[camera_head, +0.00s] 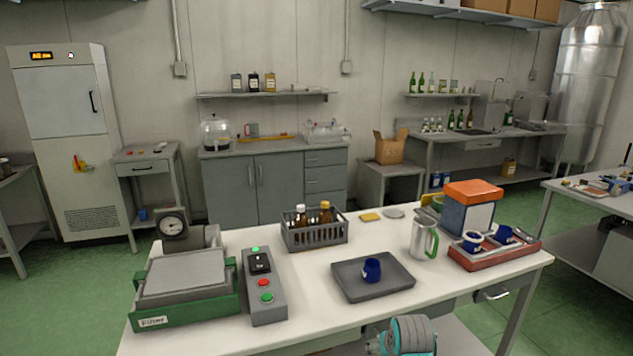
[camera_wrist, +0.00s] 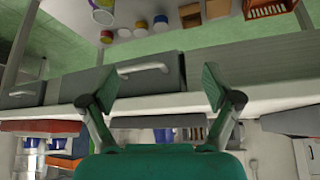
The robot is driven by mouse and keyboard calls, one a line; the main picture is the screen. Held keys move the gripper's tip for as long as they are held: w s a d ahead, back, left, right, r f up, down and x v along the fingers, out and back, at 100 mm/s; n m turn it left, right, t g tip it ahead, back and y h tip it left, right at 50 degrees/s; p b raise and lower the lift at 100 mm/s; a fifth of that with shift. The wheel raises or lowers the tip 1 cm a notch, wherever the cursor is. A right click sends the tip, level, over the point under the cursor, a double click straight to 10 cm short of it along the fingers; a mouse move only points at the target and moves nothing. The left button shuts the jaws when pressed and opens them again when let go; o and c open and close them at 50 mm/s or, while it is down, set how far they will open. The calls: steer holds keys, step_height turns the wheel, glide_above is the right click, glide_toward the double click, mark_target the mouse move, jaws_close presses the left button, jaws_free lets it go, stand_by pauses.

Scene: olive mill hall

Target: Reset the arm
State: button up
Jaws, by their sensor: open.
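My gripper (camera_wrist: 160,88) is open and empty in the wrist view, its two fingers spread wide apart. The wrist view is upside down. The front edge of the white worktable (camera_head: 340,328) crosses behind the fingers there, with a grey drawer and its handle (camera_wrist: 143,69) beyond them. No object is between the fingers. In the head view, a grey and teal part of my arm shows at the bottom edge, in front of the table. The fingers cannot be made out in that view.
Green floor surrounds the table.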

steer(key=s+f+t, duration=0.1)
steer(key=s+f, duration=0.6)
steer(key=f, duration=0.1)
steer(key=s+f+t, duration=0.2)
steer(key=s+f, duration=0.2)
steer(key=s, duration=0.8)
steer(key=s+f+t, duration=0.1)
steer(key=s+f, duration=0.2)
steer(key=s, duration=0.8)
steer(key=s+r+t, duration=0.1)
steer(key=s+r, duration=0.2)
steer(key=s, duration=0.5)
steer(key=s+r+t, duration=0.1)
steer(key=s+r, duration=0.2)
steer(key=s, duration=0.5)
steer(key=s+r+t, duration=0.2)
steer(key=s+r, duration=0.9)
steer(key=r, duration=0.2)
steer(key=shift+s+d, duration=0.15)
steer(key=shift+s, duration=0.05)
